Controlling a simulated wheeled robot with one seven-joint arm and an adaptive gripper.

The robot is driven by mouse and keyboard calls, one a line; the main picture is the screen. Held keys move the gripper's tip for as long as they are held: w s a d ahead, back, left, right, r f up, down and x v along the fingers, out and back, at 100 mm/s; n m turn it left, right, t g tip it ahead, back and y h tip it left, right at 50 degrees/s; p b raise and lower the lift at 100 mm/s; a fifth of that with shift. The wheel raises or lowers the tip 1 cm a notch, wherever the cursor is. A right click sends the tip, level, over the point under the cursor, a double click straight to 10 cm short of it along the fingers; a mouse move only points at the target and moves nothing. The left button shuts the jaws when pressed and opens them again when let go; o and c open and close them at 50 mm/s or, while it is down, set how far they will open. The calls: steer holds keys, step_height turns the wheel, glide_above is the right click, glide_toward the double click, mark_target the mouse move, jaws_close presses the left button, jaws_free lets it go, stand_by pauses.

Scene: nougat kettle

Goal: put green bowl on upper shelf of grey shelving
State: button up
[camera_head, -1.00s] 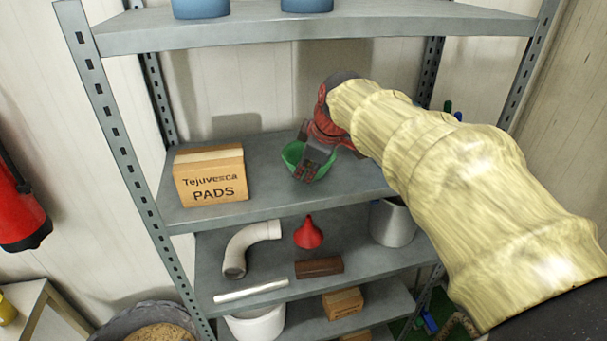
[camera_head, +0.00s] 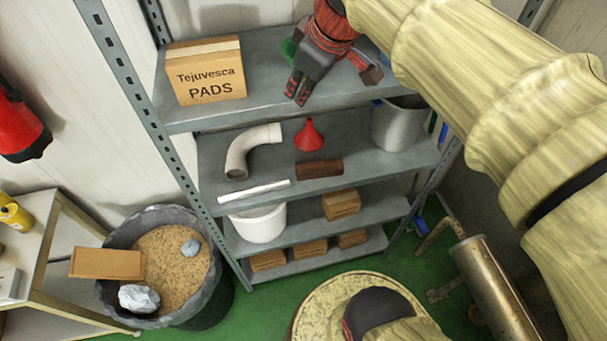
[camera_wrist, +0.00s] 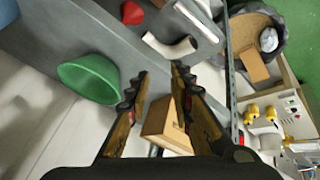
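The green bowl (camera_wrist: 90,78) stands on the shelf with the cardboard box; in the head view only a sliver of it (camera_head: 289,49) shows behind my gripper. My gripper (camera_head: 335,80) is in front of that shelf. Its two fingers are spread apart, with nothing held between them. In the wrist view the gripper (camera_wrist: 159,76) is open and the bowl lies to the left of the fingers, apart from them. The grey shelving (camera_head: 180,124) has several levels; the top level is out of the current head view.
The box marked PADS (camera_head: 206,75) stands left of the bowl. The level below holds a white pipe elbow (camera_head: 245,150), a red funnel (camera_head: 308,136), a brown block (camera_head: 319,169) and a grey pot (camera_head: 396,125). A dark bin (camera_head: 222,285) stands at lower left.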

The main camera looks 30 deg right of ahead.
steer(key=s+a+f+m, duration=0.5)
steer(key=s+a+f, duration=0.2)
steer(key=s+f, duration=0.5)
steer(key=shift+s+a+f+m, duration=0.25)
steer(key=shift+s+a+m, duration=0.1)
steer(key=shift+s, duration=0.15)
step_height(320, 180, down, 21)
steer(key=b, duration=2.1)
steer(key=shift+f, duration=0.15)
steer(key=shift+a, duration=0.1)
